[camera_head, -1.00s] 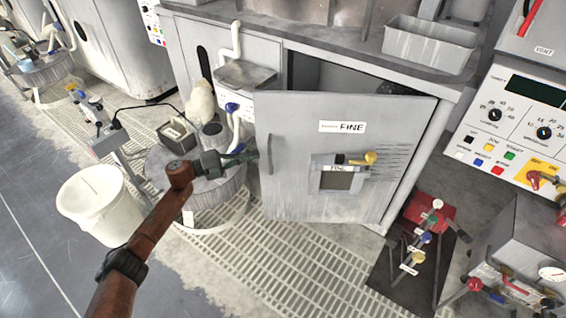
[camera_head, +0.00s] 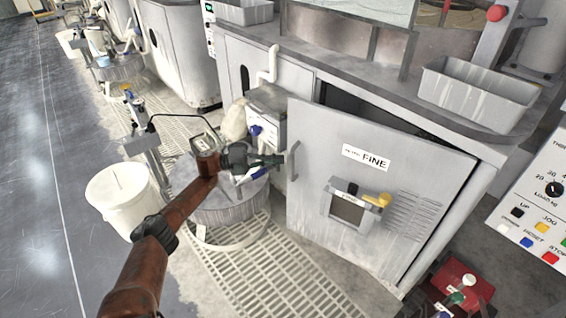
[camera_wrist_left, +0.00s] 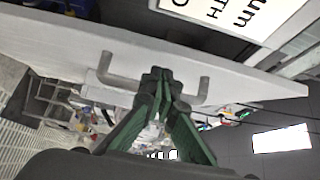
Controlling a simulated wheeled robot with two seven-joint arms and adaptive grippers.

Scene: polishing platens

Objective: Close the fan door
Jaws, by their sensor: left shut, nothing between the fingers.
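The grey cabinet door labelled "FINE" (camera_head: 335,205) stands ajar, with a dark gap along its top edge. Its bar handle (camera_head: 293,161) is at the door's left side. My left gripper (camera_head: 279,159) is shut and empty, its tips close to the handle. In the left wrist view the dark green fingers (camera_wrist_left: 158,78) are together and overlap the middle of the handle bar (camera_wrist_left: 118,80). I cannot tell whether they touch it. My right gripper is not in view.
A round grey drum (camera_head: 225,208) stands below my left forearm, and a white bucket (camera_head: 122,204) is left of it. A grey tray (camera_head: 478,92) sits on the cabinet top. A control panel (camera_head: 538,205) is at the right. Floor grating (camera_head: 270,280) lies in front.

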